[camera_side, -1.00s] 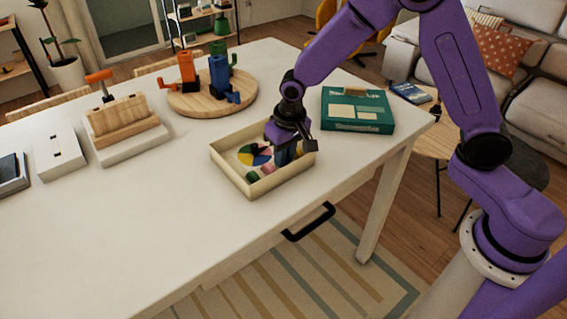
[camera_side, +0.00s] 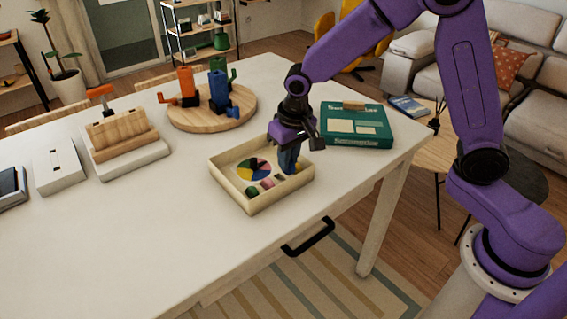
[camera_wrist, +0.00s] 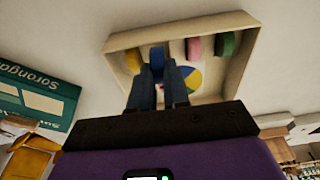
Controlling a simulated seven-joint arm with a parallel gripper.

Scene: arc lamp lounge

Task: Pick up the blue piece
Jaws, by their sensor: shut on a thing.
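A shallow cream tray (camera_side: 250,205) stands on the white table. It also shows in the wrist view (camera_wrist: 243,65). My gripper (camera_side: 289,164) points down over the tray's right part. In the wrist view my gripper (camera_wrist: 158,72) has its two dark fingers close around the blue piece (camera_wrist: 157,57), and it is shut on that piece. The fingers hide part of the piece. I cannot tell whether it is clear of the tray floor. A yellow piece (camera_wrist: 133,60) is beside it, with a pink piece (camera_wrist: 193,46) and a green piece (camera_wrist: 225,43) further right.
A multicoloured disc (camera_side: 253,168) is in the tray. A green game box (camera_side: 357,128) lies to the right. A wooden block stand (camera_side: 125,135) is at left. The table's front left is bare.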

